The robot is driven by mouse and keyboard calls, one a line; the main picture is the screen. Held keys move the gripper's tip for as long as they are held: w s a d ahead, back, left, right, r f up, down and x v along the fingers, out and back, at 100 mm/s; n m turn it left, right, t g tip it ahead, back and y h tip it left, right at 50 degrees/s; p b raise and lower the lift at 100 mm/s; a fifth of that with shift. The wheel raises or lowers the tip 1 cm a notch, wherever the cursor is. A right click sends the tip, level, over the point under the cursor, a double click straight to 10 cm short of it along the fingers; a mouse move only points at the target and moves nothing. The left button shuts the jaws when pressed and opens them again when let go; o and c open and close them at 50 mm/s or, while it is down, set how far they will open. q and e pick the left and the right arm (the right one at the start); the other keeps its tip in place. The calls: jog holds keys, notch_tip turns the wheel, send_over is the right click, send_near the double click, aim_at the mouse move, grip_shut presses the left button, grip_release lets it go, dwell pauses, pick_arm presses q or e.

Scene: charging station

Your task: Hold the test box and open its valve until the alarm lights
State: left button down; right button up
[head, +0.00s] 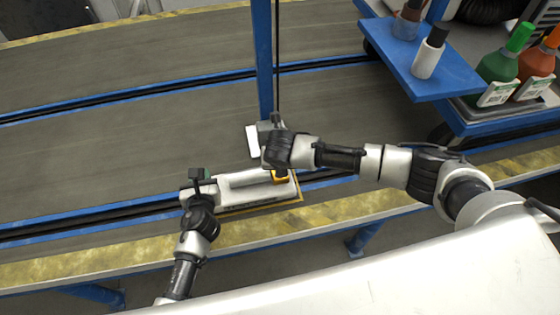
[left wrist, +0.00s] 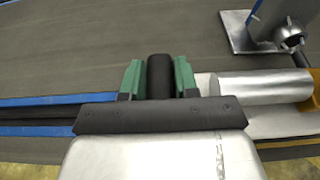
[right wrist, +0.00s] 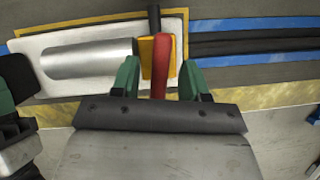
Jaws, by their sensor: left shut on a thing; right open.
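The test box is a pale flat plate (head: 258,197) with a silver cylinder (right wrist: 88,60), lying at the near side of the conveyor. At one end it has a yellow block (right wrist: 146,50) with a red valve lever (right wrist: 160,68). My left gripper (left wrist: 159,75) is shut on a black upright grip (left wrist: 160,77) at the box's left end. My right gripper (right wrist: 160,78) is open over the right end, its green fingers on either side of the red lever. Whether they touch the lever cannot be told. In the head view my right gripper (head: 279,172) hides most of the lever. No lit alarm is visible.
A blue post (head: 263,60) with a metal base plate (head: 252,141) stands just behind the box. A blue shelf (head: 425,80) with a white bottle (head: 430,55), and green (head: 503,65) and orange bottles (head: 538,60), are at the upper right. The conveyor (head: 120,150) is clear to the left.

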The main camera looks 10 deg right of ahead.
grip_shut()
jog(key=shift+m, duration=0.3)
jog(key=m+h, duration=0.1)
jog(key=m, duration=0.2)
jog(key=shift+a+m+g, duration=0.15)
jog(key=shift+m+g, duration=0.15)
jog(key=shift+g, duration=0.1)
jog(key=m+g+h, duration=0.1)
jog(key=m, duration=0.2)
jog(key=shift+w+m+h, duration=0.1)
jog(key=shift+m+h, duration=0.2)
jog(key=m+g, duration=0.1)
jog(key=m, duration=0.3)
jog(key=shift+h, duration=0.4)
jog(key=shift+w+m+g, duration=0.1)
jog(key=shift+m+g, duration=0.8)
jog(key=shift+m, duration=1.1)
